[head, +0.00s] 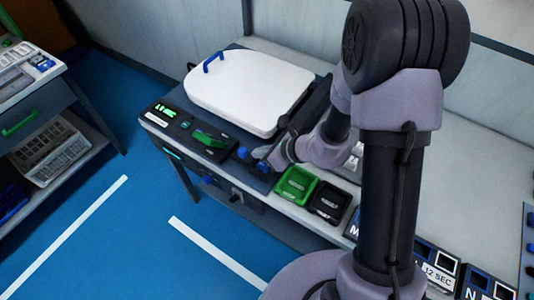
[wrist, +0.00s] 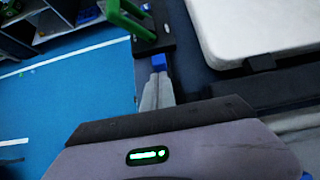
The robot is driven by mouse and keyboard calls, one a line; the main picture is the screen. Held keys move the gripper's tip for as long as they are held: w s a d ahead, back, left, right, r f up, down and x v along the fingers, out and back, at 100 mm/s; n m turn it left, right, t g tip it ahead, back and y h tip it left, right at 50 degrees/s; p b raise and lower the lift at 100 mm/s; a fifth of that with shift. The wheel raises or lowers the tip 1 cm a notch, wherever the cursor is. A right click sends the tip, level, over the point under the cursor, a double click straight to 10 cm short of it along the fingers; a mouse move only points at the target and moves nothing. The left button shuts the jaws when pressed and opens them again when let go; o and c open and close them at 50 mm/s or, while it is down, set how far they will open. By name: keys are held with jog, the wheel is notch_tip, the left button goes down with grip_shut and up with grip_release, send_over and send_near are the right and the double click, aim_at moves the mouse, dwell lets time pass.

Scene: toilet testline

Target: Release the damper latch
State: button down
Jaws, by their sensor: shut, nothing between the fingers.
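A small blue part, which looks like the damper latch (wrist: 158,62), is at the edge of the dark fixture beside the white toilet lid. In the head view, blue parts (head: 243,153) show at the fixture's front, right by my gripper (head: 262,154). In the wrist view, my gripper (wrist: 157,88) has its fingers together, with the tips right at the blue part. I cannot tell whether they touch it. The white lid (head: 250,90) lies flat on the fixture, with a blue handle (head: 213,62) at its far left end.
A black panel (head: 165,127) with a green display and a green lever (head: 210,139) is left of my gripper. A green tray (head: 296,185) and a black tray (head: 328,203) are to the right. Blue floor with white lines (head: 218,253) is open in front.

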aim_at(242, 150)
jog(key=x, duration=0.3)
jog(key=shift+w+a+f+b, duration=0.2)
jog(key=shift+f+b, duration=0.1)
jog(key=shift+b, duration=0.1)
jog(key=shift+a, duration=0.1)
jog(key=shift+w+a, duration=0.7)
jog(key=shift+a, duration=0.25)
